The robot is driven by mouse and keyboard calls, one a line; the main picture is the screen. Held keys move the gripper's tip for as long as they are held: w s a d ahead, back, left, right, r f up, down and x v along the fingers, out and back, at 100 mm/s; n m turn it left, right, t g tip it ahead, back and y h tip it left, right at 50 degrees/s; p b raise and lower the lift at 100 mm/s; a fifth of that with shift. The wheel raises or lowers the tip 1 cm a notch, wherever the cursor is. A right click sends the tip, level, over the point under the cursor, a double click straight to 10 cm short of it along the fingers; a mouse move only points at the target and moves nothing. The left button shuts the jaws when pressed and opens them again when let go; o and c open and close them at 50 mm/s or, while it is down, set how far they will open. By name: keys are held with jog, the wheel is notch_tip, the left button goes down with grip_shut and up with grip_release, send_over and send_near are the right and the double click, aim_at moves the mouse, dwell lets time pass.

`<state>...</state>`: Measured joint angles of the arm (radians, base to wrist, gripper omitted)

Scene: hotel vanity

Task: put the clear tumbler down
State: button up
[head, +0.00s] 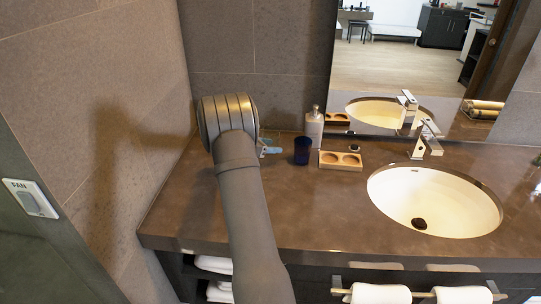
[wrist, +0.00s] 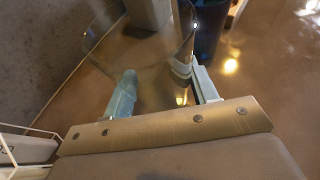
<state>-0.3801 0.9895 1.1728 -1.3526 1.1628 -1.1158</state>
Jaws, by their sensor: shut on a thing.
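The clear tumbler (wrist: 142,52) is see-through and shows in the wrist view between the two pale blue fingers of my gripper (wrist: 163,82), which is shut on it. The brown counter (wrist: 275,85) shows beyond and through the glass. I cannot tell whether the tumbler's base touches the counter. In the head view my arm hides most of the gripper and tumbler; only pale blue finger parts (head: 268,148) show at the back left of the counter (head: 300,205).
A dark blue cup (head: 302,151) stands just right of my gripper, with a pump bottle (head: 314,127) behind it. A wooden tray with two recesses (head: 341,167) and the sink (head: 432,203) are further right. Walls bound the left and back. The front left counter is clear.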

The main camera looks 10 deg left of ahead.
aim_at(270, 160)
jog(key=shift+f, duration=1.85)
jog(key=shift+f, duration=0.15)
jog(key=o, duration=1.2)
jog(key=shift+c, duration=0.2)
jog(key=shift+r, duration=0.2)
jog(key=v, duration=1.2)
jog(key=shift+s+f, duration=0.1)
jog(key=shift+d, duration=0.15)
